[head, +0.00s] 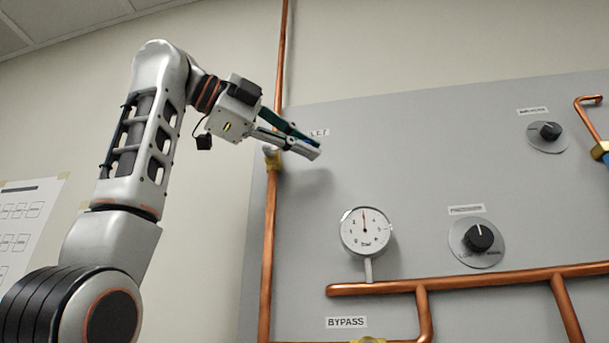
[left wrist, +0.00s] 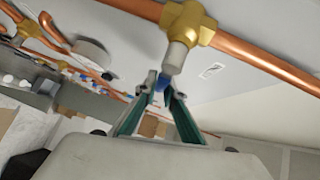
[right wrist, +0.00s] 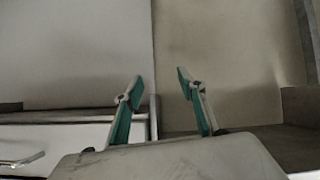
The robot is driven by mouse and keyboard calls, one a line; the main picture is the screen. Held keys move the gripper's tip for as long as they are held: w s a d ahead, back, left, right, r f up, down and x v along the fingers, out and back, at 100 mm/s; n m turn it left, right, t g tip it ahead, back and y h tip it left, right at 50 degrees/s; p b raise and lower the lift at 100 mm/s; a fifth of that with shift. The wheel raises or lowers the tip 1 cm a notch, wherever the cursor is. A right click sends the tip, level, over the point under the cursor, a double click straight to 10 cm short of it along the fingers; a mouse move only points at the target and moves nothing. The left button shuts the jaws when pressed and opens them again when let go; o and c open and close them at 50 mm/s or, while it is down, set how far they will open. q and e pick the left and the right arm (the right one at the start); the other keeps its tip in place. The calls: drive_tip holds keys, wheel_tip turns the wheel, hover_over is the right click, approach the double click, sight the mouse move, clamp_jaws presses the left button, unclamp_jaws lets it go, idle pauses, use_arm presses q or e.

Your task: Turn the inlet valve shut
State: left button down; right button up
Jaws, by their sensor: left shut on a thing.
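The inlet valve is a brass body (left wrist: 190,22) with a pale stem (left wrist: 175,57) and a blue handle (left wrist: 162,83), on a vertical copper pipe in the head view. My left gripper (head: 312,150) is shut on the blue handle, in front of the valve. Its fingertips (left wrist: 162,90) stand on either side of the blue in the left wrist view. In the head view the gripper hides most of the handle and part of the label (head: 320,132). I cannot tell the handle's exact angle. My right gripper (right wrist: 161,84) is open and empty in the right wrist view.
The grey panel (head: 420,160) carries a round gauge (head: 366,231), a black knob (head: 479,238), a smaller knob (head: 549,131) and a BYPASS label (head: 346,322). A horizontal copper pipe (head: 470,281) crosses below the gauge. A paper chart (head: 25,225) hangs at left.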

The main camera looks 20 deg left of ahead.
use_arm(q)
drive_tip(key=shift+d+f, duration=0.1)
idle(0.3)
drive_tip(key=c, duration=2.1)
unclamp_jaws()
drive_tip(key=v, duration=1.2)
